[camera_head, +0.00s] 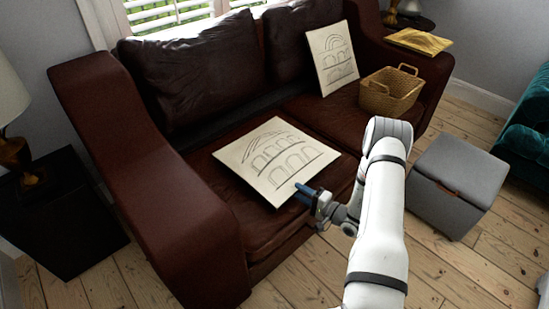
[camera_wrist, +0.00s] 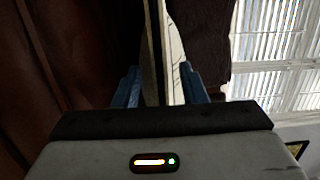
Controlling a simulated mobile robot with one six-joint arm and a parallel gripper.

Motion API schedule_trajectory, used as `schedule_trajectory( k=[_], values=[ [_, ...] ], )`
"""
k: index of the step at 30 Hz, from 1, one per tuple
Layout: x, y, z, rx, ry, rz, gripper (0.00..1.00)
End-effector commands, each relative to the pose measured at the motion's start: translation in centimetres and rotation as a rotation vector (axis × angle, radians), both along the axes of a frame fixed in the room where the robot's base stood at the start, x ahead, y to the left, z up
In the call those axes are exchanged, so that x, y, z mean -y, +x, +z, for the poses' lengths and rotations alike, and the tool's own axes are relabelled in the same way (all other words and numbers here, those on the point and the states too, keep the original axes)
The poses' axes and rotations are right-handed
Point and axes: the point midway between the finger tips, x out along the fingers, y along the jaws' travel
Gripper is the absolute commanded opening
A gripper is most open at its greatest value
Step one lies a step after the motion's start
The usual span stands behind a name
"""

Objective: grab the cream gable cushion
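The cream gable cushion (camera_head: 262,150), a square with a line drawing of arches, lies on the sofa seat at the middle of the head view. My gripper (camera_head: 305,193) is at its front right corner. In the wrist view, the cushion shows edge-on as a narrow cream strip (camera_wrist: 175,75) between my gripper's two blue fingers (camera_wrist: 160,88). One finger is on each side of the strip. The right finger looks close against it; the left side is dark. I cannot tell whether the fingers press on it.
The brown leather sofa (camera_head: 190,190) has a second cream cushion (camera_head: 331,58) leaning on its back and a wicker basket (camera_head: 391,92) on its right seat. A grey box stool (camera_head: 455,185) stands on the floor at right.

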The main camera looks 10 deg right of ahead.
Motion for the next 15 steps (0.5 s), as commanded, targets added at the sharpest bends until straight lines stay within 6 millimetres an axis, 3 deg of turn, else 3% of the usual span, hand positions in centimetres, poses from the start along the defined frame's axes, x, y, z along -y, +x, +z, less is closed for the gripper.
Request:
schedule_trajectory(
  k=[5,12,15],
  values=[
    [-1.5,1.4,-0.1,0.000,0.000,0.001,0.38],
    [-1.6,1.6,0.0,-0.001,0.000,-0.001,0.38],
    [-1.6,1.6,0.0,-0.001,0.000,-0.001,0.32]
  ],
)
